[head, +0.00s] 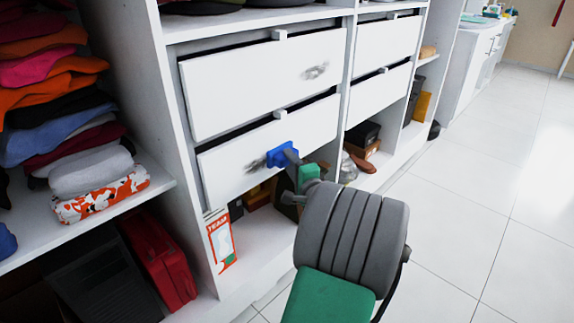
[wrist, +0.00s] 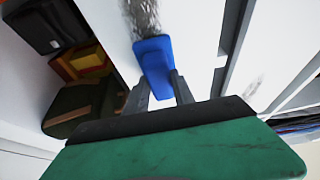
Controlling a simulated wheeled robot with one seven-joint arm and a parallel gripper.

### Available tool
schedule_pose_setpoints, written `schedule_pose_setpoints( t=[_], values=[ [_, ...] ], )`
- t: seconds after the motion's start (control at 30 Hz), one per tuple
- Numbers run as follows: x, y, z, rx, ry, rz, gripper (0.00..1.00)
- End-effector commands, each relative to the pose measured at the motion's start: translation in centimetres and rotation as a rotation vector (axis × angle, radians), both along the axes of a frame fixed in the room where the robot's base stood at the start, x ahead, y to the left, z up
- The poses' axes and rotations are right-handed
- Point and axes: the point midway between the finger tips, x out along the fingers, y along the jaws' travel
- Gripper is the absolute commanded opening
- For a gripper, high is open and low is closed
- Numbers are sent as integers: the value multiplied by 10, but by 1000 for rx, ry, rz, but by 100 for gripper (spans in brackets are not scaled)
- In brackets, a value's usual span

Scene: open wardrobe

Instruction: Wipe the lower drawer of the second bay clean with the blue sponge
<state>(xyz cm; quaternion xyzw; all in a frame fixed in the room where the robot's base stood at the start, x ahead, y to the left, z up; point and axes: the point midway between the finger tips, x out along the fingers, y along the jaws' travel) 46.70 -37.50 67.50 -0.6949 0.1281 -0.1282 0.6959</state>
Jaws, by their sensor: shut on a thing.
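My gripper (head: 291,160) is shut on the blue sponge (head: 281,154). In the wrist view the sponge (wrist: 154,62) sits between the two grey fingers (wrist: 161,90). The sponge is at the front of the lower drawer (head: 225,166), right beside a dark smudge (head: 257,165) on that white front. The smudge (wrist: 145,16) also shows beyond the sponge in the wrist view. I cannot tell for sure whether the sponge presses on the surface. The upper drawer (head: 230,92) above has another dark smudge (head: 315,72). Both drawers look slightly open at the top.
Folded clothes (head: 60,100) lie on the left shelf, with a red case (head: 160,262) below. A box marked with red print (head: 221,240) stands under the lower drawer. Another pair of drawers (head: 380,95) is to the right. The tiled floor (head: 480,210) at right is clear.

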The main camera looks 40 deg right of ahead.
Motion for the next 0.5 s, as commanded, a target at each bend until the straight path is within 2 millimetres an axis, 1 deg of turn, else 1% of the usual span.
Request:
schedule_pose_setpoints(
  t=[0.3,0.5],
  values=[
    [-1,28,3,-1,-1,2,0],
    [-2,36,2,0,-1,2,0]
  ],
)
